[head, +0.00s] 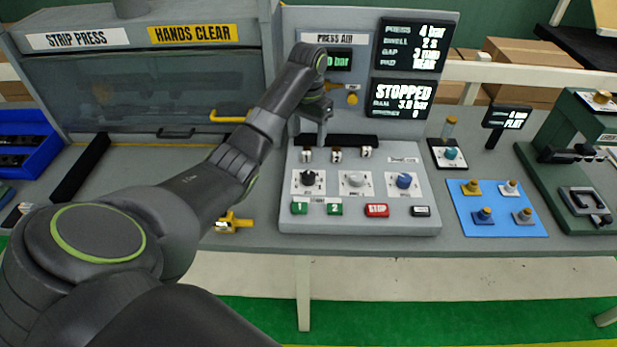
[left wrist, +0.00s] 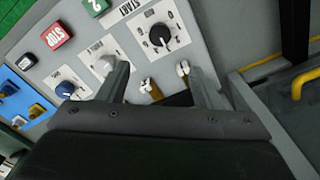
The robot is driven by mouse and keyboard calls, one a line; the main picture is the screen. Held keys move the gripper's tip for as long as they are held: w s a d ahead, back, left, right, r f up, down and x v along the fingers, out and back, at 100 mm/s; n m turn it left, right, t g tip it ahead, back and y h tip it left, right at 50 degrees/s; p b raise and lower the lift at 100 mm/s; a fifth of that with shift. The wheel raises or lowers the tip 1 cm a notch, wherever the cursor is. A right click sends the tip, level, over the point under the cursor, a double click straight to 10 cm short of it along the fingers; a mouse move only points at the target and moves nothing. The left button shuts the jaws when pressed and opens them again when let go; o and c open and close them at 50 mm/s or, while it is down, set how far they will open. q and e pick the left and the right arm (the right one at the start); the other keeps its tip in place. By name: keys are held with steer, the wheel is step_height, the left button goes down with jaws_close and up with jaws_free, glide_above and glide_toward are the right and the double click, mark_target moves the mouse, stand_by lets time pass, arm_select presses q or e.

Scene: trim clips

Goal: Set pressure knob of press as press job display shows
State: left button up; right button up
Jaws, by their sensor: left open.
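The press job display (head: 413,45) reads press 4 bar, dwell 2 s, gap 3 mm; its last line is hard to read. The status display (head: 402,98) below reads STOPPED and 3.0 bar. On the sloped control panel (head: 432,215) sit a black knob (head: 308,178), a white knob (head: 355,179) and a blue knob (head: 404,180); their labels are too small to read. My left gripper (head: 320,138) hangs above the panel's back edge, behind the black knob. In the left wrist view it (left wrist: 158,70) is open and empty, and the black knob (left wrist: 159,35) lies ahead of the fingertips.
Small toggle switches (head: 337,156) stand behind the knobs. Green buttons (head: 334,209) and a red STOP button (head: 377,210) lie in front. A blue mat (head: 497,228) with several knobbed pieces and a green fixture (head: 560,190) are at right. A yellow handle (head: 230,118) is at left.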

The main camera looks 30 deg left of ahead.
arm_select(q)
steer(key=b, duration=0.3)
glide_above(309, 175)
step_height(309, 175, down, 4)
step_height(309, 175, down, 9)
steer(key=p, duration=0.3)
steer(key=shift+f, duration=1.05)
arm_select(e)
steer(key=shift+a+f, duration=0.1)
steer(key=shift+f, duration=0.3)
arm_select(q)
steer(key=c, duration=1)
steer(key=shift+r+m, duration=0.1)
steer(key=shift+m, duration=0.2)
arm_select(e)
steer(key=shift+r, duration=0.15)
